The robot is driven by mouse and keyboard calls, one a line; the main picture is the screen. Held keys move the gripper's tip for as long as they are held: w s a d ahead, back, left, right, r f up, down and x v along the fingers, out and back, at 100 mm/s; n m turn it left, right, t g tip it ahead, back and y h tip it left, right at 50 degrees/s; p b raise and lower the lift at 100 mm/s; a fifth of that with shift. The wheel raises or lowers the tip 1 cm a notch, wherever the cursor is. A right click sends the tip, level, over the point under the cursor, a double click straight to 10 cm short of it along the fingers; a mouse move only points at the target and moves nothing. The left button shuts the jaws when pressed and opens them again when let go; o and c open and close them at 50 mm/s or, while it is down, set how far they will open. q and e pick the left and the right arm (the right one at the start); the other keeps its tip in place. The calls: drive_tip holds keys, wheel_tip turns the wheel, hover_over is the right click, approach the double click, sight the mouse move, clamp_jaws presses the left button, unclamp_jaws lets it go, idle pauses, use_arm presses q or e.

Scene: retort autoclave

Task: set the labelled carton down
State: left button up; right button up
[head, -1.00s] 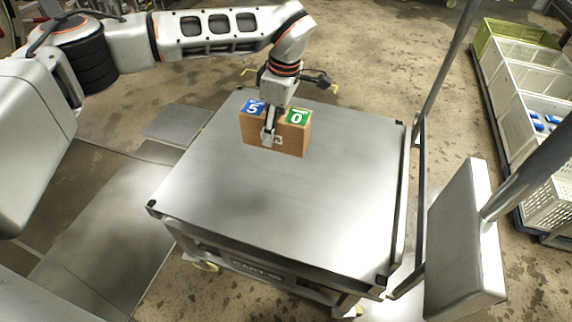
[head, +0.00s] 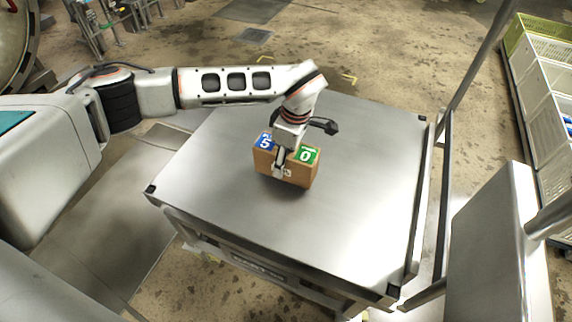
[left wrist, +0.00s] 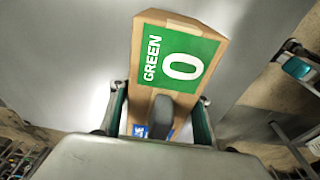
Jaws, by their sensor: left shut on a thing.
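The labelled carton (head: 298,172) is a brown box with a blue label marked 5 and a green label marked 0 on its top. It is over the middle of the steel cart top (head: 220,215); I cannot tell whether it touches the surface. My left gripper (head: 279,163) comes down from above and is shut on the carton. In the left wrist view the carton (left wrist: 218,40) shows its label reading GREEN 0 between the fingers, and the blue label is mostly hidden. My right gripper is not in view.
The cart top is bare around the carton. Metal posts (head: 441,190) and a grey panel (head: 490,240) stand at its right. White and green crates (head: 535,85) stand on the floor at the far right.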

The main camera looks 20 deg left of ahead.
use_arm(q)
wheel_tip(320, 180, down, 3)
drive_tip(key=shift+s+r, duration=0.15)
drive_tip(key=shift+c, duration=0.8)
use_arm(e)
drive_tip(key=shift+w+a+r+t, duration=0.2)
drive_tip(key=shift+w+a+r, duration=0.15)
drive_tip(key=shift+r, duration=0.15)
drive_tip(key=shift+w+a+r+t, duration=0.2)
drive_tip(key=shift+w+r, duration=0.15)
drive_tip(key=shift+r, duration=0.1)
use_arm(q)
drive_tip(key=o, duration=1.5)
drive_tip(key=shift+o, duration=0.2)
drive_tip(key=shift+f, duration=0.2)
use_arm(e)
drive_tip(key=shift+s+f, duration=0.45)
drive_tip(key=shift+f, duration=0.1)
use_arm(q)
drive_tip(key=shift+r, duration=0.1)
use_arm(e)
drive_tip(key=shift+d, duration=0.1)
